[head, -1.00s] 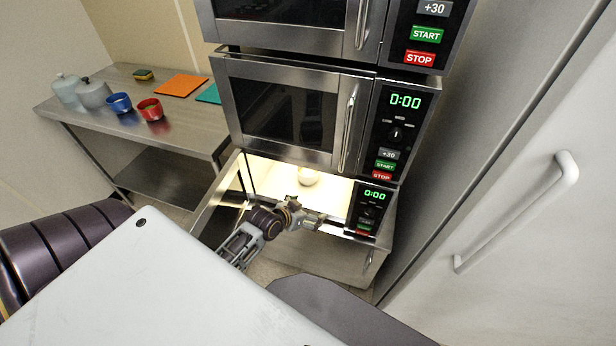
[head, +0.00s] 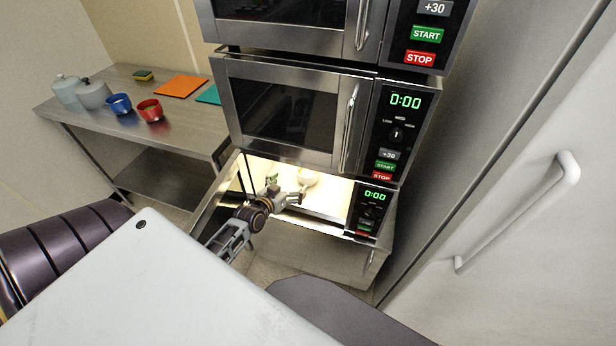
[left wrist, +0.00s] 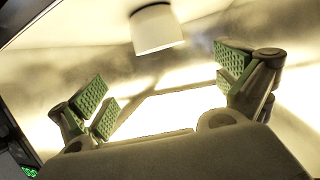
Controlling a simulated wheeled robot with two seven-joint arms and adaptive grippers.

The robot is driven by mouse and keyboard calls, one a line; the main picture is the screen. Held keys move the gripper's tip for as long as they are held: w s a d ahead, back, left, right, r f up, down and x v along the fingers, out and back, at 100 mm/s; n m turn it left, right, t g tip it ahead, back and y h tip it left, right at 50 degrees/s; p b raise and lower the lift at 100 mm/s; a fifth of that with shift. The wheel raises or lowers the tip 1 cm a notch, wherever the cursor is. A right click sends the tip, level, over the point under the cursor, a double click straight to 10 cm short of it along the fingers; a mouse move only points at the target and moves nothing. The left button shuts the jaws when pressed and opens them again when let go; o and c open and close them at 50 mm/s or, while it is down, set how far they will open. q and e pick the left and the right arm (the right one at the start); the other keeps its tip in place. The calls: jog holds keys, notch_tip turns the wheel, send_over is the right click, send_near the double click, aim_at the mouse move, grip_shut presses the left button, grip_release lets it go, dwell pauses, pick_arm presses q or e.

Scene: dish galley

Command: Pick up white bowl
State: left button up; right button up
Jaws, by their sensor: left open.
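The white bowl (head: 309,179) is inside the lit, open bottom microwave (head: 330,203) in the head view. It also shows in the left wrist view (left wrist: 157,31), near the top, as a plain white shape beyond my fingertips. My left gripper (head: 289,187) reaches into the microwave opening with its fingers spread on the near side of the bowl. In the left wrist view my left gripper (left wrist: 165,86) is open, with green pads and nothing between them. The bowl looks apart from both fingers. My right gripper is not in view.
The open microwave door (head: 216,196) stands left of my left arm. A second microwave (head: 290,110), shut, sits directly above. A white handled door (head: 540,220) stands at right.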

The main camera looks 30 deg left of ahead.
aim_at(300, 176)
pick_arm(q)
jog(key=shift+w, duration=0.15)
jog(key=shift+x, duration=3.7)
jog(key=shift+w+f, duration=0.15)
jog(key=shift+w, duration=0.1)
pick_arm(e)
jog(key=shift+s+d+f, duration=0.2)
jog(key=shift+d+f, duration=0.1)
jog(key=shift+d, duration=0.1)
pick_arm(q)
jog(key=shift+w+b, duration=0.15)
jog(key=shift+b, duration=0.15)
